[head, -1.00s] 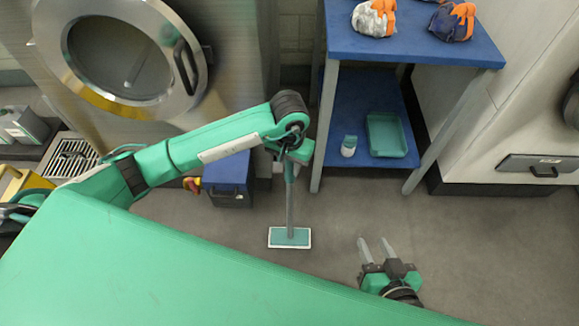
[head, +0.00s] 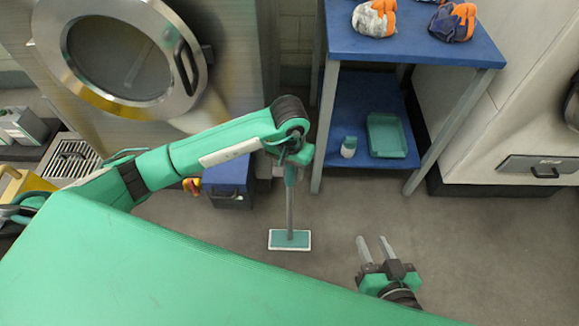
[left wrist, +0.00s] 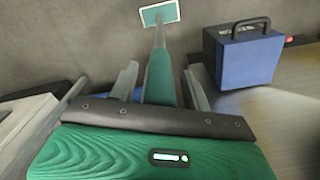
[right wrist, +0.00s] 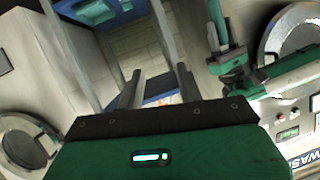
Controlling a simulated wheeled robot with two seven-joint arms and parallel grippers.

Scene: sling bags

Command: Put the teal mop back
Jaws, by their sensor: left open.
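The teal mop stands near upright on the grey floor, its flat teal head with a white edge (head: 290,240) down and its grey pole (head: 290,210) rising to my left gripper (head: 291,160). In the left wrist view the mop's green grip (left wrist: 161,78) lies between the two spread fingers, with a gap visible on each side. The left gripper is open around or just over the grip; the mop's top end is hidden behind the gripper body. My right gripper (head: 375,249) is open and empty, low at the right; its spread fingers also show in the right wrist view (right wrist: 158,88).
A blue shelf table (head: 420,50) with sling bags (head: 374,18) on top stands right of the mop. A teal tray (head: 387,136) and small bottle (head: 349,147) are on its lower shelf. A blue box (head: 228,182) sits left of the mop. Floor right of the mop is clear.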

